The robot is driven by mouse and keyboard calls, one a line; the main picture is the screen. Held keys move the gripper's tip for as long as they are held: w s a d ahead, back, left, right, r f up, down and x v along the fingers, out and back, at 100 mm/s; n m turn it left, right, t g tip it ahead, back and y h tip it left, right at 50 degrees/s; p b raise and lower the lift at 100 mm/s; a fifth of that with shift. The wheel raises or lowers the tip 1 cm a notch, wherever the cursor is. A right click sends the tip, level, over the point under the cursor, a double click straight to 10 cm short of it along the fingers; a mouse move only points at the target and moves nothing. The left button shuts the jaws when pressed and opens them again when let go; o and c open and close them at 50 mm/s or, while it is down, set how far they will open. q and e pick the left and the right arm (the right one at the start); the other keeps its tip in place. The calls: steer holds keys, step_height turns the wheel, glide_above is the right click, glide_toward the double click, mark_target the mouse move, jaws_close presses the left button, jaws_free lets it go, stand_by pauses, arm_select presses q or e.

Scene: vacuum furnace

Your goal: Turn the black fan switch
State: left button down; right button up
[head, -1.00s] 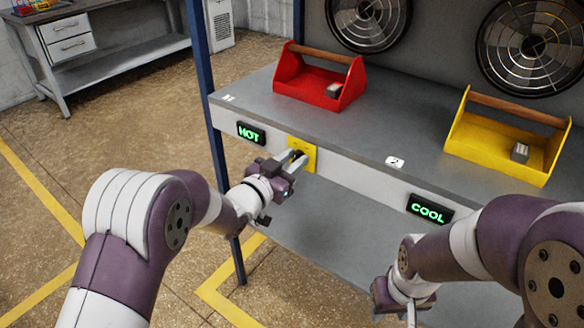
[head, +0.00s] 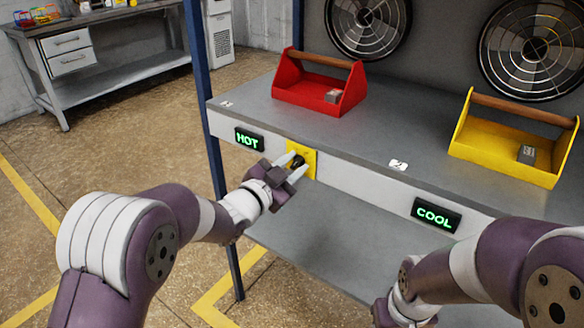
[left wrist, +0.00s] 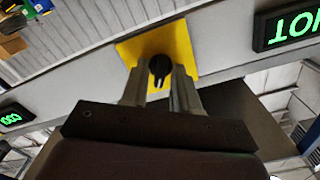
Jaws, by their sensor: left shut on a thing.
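The black fan switch (head: 298,160) is a small knob on a yellow plate (head: 310,168) on the front edge of the grey bench. In the left wrist view the knob (left wrist: 160,68) sits between the fingertips of my left gripper (left wrist: 162,80), with the yellow plate (left wrist: 184,44) behind it. In the head view my left gripper (head: 292,168) reaches the plate from the front, its fingers on either side of the knob and shut on it. My right arm comes in at the lower right; its fingers are out of the picture.
A green HOT sign (head: 249,139) is left of the plate and a COOL sign (head: 436,215) is right of it. A red toolbox (head: 300,95) and a yellow toolbox (head: 500,153) stand on the bench (head: 385,130). Two fans (head: 368,25) are behind. A blue post (head: 205,110) stands at the left.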

arm_select(q)
steer(key=c, duration=1.2)
jaws_free()
steer(key=p+v, duration=0.1)
steer(key=v, duration=1.1)
steer(key=shift+s+a, duration=0.2)
steer(key=shift+s, duration=0.15)
